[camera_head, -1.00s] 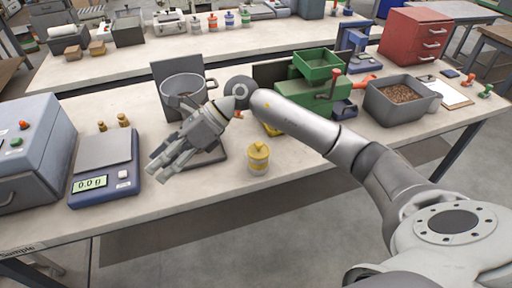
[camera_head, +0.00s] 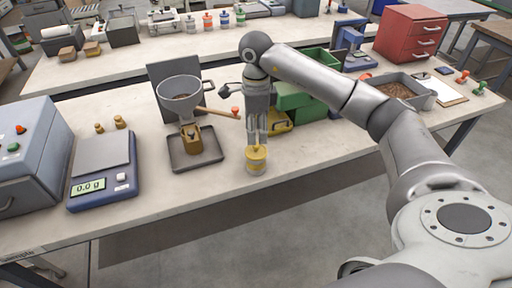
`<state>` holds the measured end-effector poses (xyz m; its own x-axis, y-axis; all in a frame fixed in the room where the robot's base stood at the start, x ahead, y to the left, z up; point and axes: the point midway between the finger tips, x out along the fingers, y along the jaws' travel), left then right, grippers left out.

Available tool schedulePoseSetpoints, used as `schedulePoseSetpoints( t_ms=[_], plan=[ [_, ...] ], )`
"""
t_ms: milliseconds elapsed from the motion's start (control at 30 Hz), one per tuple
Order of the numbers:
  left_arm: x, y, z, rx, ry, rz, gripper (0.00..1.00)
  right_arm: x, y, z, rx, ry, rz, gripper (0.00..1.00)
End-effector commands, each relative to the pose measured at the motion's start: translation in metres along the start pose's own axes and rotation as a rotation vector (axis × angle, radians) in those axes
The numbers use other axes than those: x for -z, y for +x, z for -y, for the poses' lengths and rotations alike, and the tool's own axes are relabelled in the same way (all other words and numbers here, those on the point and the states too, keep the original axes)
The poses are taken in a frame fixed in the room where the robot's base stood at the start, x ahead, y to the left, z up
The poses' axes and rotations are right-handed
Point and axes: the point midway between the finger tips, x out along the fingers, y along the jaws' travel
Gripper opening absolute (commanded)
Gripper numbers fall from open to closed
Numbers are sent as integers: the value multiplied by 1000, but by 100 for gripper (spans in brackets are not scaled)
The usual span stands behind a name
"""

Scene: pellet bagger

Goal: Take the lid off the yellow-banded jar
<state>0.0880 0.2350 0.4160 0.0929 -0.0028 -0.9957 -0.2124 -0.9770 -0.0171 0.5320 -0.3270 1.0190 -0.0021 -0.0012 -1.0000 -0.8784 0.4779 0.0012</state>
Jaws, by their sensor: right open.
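The yellow-banded jar (camera_head: 256,168) stands upright near the front edge of the bench. Its yellow lid (camera_head: 257,153) sits on top. My right gripper (camera_head: 257,143) points straight down over the jar, with its open fingers at the lid's level. The fingers hide part of the lid and its knob. I cannot tell whether they touch the lid. My left gripper does not show.
A funnel (camera_head: 181,92) on a stand over a grey tray (camera_head: 180,165) is left of the jar, with a wooden handle reaching towards my right gripper. A digital scale (camera_head: 102,185) is further left. A green machine (camera_head: 296,100) stands behind to the right. The bench in front is clear.

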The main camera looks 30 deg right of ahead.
Motion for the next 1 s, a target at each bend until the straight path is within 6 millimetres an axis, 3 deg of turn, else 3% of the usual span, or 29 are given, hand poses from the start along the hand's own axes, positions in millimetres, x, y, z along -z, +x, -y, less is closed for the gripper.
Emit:
schedulePoseSetpoints(
  t_ms=[400, 700, 1000],
  plan=[
    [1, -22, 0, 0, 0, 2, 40, -1, 47, -3, -2, 0, 1, 46],
    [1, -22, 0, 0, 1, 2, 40, -1, 54, -3, 0, -1, 3, 46],
    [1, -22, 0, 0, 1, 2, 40, -1, 53, -3, 1, -1, 3, 7]
  ],
)
